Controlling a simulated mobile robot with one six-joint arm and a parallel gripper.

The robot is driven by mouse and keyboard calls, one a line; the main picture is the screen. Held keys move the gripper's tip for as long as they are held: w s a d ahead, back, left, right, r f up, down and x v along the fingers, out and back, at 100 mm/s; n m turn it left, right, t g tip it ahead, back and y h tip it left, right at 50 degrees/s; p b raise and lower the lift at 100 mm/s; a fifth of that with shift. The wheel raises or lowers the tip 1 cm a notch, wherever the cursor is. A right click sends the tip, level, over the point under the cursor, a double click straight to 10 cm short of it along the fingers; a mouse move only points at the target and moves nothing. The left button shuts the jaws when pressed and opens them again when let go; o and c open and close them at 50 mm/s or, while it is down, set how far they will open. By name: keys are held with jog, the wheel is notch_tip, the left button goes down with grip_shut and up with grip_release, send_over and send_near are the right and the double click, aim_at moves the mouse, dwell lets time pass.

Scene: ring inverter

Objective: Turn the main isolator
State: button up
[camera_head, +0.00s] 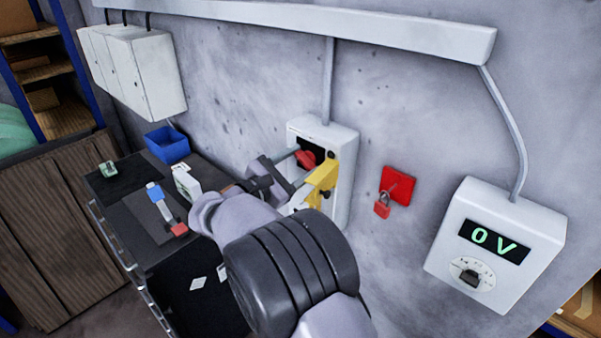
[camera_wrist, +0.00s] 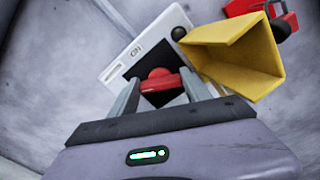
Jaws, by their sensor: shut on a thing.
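The main isolator (camera_head: 327,134) is a pale box on the concrete wall with a black plate and a red handle (camera_head: 305,159). My gripper (camera_head: 294,172) reaches in front of it from the lower left. In the wrist view the red handle (camera_wrist: 161,85) lies between the two fingers of my gripper (camera_wrist: 157,95), which are shut on it. A yellow angular cover (camera_head: 319,185) sticks out from the isolator beside my gripper; it also shows at the right in the wrist view (camera_wrist: 235,62). Part of the isolator's lower front is hidden by the yellow cover and my arm.
A red plate (camera_head: 398,183) with a red padlock (camera_head: 382,206) is on the wall right of the isolator. A meter box (camera_head: 495,245) reads 0 V. A dark bench (camera_head: 135,205) at left holds tools and a blue bin (camera_head: 167,145). A grey cabinet (camera_head: 136,70) hangs above.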

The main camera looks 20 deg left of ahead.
jog(key=m+b, duration=0.4)
jog(key=b, duration=0.1)
jog(key=m+b, duration=0.3)
jog(key=shift+d+f, duration=0.1)
jog(key=shift+f, duration=0.3)
jog(key=m+b, duration=0.3)
jog(key=shift+r+m+b, duration=0.1)
jog(key=shift+m+b, duration=1)
jog(key=shift+m, duration=0.1)
jog(key=o, duration=1.1)
jog(key=shift+r, duration=0.1)
